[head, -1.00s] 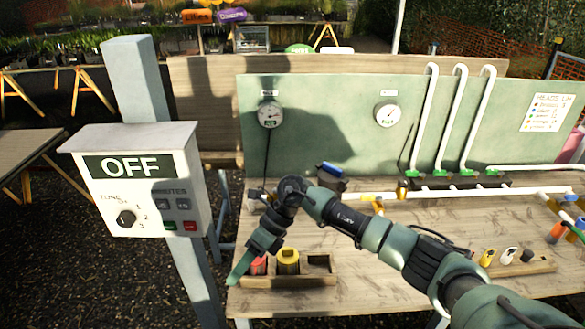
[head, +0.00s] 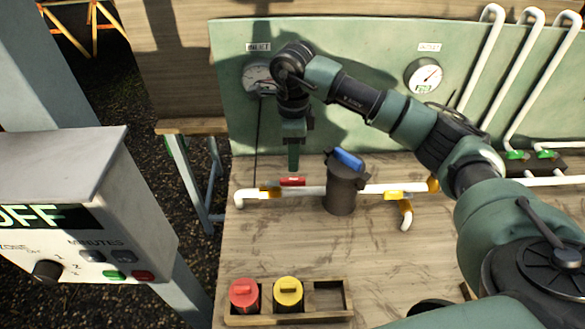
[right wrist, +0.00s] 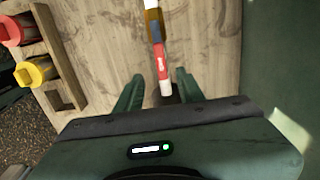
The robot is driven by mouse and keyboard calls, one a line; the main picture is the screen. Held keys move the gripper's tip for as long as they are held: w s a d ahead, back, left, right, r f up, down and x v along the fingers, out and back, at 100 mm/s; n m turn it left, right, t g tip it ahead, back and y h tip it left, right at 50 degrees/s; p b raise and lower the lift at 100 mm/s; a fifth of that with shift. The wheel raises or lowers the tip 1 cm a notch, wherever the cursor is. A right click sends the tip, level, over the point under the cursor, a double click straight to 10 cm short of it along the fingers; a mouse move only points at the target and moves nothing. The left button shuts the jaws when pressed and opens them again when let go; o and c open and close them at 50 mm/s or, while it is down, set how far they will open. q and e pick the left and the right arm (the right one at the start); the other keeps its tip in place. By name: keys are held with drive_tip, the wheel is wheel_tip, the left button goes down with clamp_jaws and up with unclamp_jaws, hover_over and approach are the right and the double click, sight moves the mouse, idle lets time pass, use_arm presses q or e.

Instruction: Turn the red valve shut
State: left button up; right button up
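The red valve handle (head: 292,181) sits on the white pipe at the back of the bench, left of the dark filter housing (head: 340,190). It lies roughly in line with the pipe. My right gripper (head: 293,163) points down just above it. In the right wrist view, the red handle (right wrist: 161,62) extends from a brass-yellow valve body (right wrist: 154,25) toward the gap between my open right fingers (right wrist: 159,77). The fingers stand on either side of the handle's near end, apart from it. My left gripper is out of view.
A wooden holder (head: 335,318) with red and yellow caps stands at the bench front. A yellow-handled valve (head: 393,195) is right of the filter. The green gauge panel (head: 350,60) rises behind. A control box (head: 60,180) reads OFF at left.

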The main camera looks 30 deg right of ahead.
sight(293, 179)
drive_tip(key=shift+d+f, duration=0.1)
drive_tip(key=shift+f, duration=0.2)
wheel_tip(293, 179, down, 6)
drive_tip(key=p, duration=0.2)
drive_tip(key=shift+r+p, duration=0.1)
drive_tip(key=shift+p, duration=0.2)
drive_tip(key=shift+f, duration=0.7)
clamp_jaws()
idle(0.4)
